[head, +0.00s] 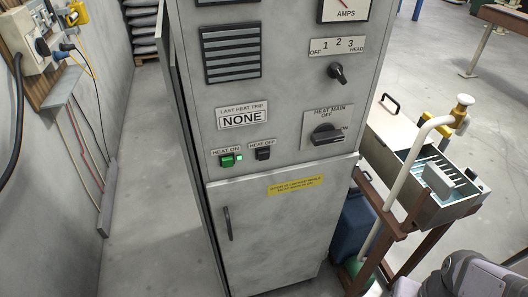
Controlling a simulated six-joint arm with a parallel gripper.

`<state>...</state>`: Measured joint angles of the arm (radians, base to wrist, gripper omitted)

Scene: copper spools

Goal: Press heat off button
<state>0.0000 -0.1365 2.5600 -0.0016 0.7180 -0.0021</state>
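The heat off button (263,153) is a small black square button under a "HEAT OFF" label on the front of a grey cabinet (260,195). My gripper is not in view. A grey rounded part at the bottom right corner looks like my arm.
The heat main rotary switch (327,134) and a selector knob (337,73) are on the panel's right. A cart (400,228) with a metal box and a pale bent pipe (410,170) stands right of the cabinet. Floor left of the cabinet is clear.

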